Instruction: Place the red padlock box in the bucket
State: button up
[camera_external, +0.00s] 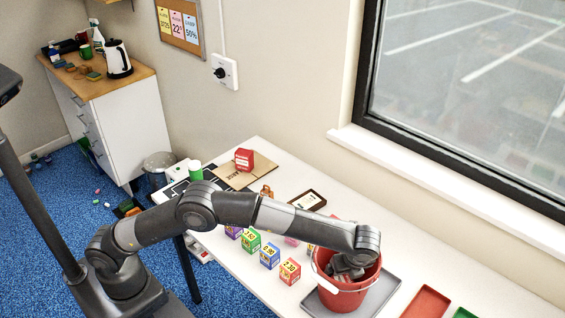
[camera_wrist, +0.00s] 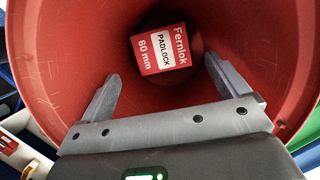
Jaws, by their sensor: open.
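The red bucket (camera_external: 340,297) stands on a grey tray at the right part of the white table, with its white handle down at the front. In the wrist view the bucket's inner wall (camera_wrist: 60,60) fills most of the picture. The red padlock box (camera_wrist: 165,48), with a white label reading PADLOCK, lies inside at the bottom of the bucket. My gripper (camera_wrist: 170,85) is open, with its fingers inside the bucket's mouth above the box and apart from it. In the external view my gripper (camera_external: 348,268) is partly hidden by the bucket's rim.
A row of small boxes, including a red box (camera_external: 290,272) and a blue box (camera_external: 269,256), stands left of the bucket. The grey tray (camera_external: 378,298) lies under it. A red tray (camera_external: 426,303) is to the right.

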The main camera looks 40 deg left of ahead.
notch_tip(320, 180, down, 2)
jog(key=x, duration=0.6)
jog(key=shift+f, duration=0.4)
jog(key=shift+c, duration=0.3)
jog(key=c, duration=0.9)
jog(key=shift+r, duration=0.15)
jog(key=shift+c, duration=0.2)
